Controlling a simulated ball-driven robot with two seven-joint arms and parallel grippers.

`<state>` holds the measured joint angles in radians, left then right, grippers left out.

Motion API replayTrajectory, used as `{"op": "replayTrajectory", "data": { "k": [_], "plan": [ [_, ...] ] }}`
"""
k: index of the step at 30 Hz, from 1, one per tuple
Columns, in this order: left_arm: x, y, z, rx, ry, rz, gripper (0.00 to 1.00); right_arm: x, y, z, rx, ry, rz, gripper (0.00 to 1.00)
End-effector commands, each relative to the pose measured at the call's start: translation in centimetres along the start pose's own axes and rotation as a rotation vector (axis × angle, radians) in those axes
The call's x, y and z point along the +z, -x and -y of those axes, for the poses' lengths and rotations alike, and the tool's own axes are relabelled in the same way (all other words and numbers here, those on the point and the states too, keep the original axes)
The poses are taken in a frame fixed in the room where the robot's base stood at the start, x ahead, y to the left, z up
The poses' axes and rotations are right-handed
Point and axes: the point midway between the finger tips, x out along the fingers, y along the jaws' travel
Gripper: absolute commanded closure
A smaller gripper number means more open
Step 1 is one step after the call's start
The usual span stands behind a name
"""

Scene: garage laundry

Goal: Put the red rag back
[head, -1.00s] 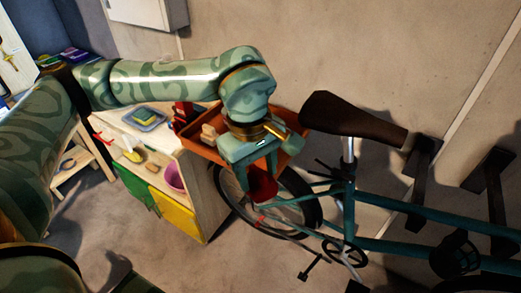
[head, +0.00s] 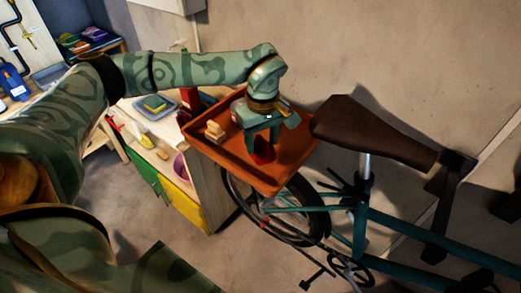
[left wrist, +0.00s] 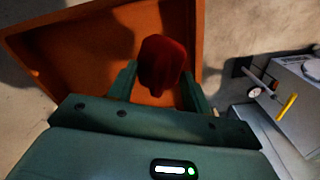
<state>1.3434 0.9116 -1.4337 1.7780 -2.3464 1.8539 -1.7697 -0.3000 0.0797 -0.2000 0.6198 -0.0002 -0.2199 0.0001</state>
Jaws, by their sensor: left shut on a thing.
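The red rag (head: 263,157) is held by my left gripper (head: 262,150), over the orange tray (head: 212,153). The left wrist view shows the red rag (left wrist: 162,64) between the two green fingers of my left gripper (left wrist: 160,80), with the orange tray (left wrist: 60,58) behind it. I cannot tell whether the rag touches the tray's floor. Part of the rag is hidden by the fingers in the head view. My right gripper is not in view.
A wooden brush-like block (head: 215,130) lies in the tray's left part. A bicycle with a brown saddle (head: 365,130) stands close to the right. A workbench with a yellow drawer front (head: 188,205) is left of the tray.

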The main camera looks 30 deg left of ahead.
Motion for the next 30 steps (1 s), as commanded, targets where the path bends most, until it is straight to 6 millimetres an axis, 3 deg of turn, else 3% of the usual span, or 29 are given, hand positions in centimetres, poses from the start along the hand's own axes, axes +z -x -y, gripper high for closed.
{"op": "replayTrajectory", "data": {
  "k": [8,13,23,24,25,26,30],
  "plan": [
    [-1.7,-2.3,-0.5,0.000,0.002,0.001,0.69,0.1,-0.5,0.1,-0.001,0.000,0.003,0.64],
    [-1.8,-5.1,-0.5,-0.002,-0.001,0.002,0.69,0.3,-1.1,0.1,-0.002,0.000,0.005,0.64],
    [-1.8,-5.4,-0.5,0.001,0.000,0.000,0.69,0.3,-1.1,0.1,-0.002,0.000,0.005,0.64],
    [-1.8,-5.4,-0.5,0.001,0.000,0.000,0.43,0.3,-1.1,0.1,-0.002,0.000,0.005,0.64],
    [-1.8,-5.4,-0.5,0.001,0.000,0.000,0.34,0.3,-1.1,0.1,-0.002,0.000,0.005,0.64],
    [-1.8,-5.4,-0.5,0.001,0.000,0.000,0.29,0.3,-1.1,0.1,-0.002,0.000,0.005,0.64],
    [-1.8,-5.4,-0.5,0.001,0.000,0.000,0.29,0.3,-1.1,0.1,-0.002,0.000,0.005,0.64]
  ]
}}
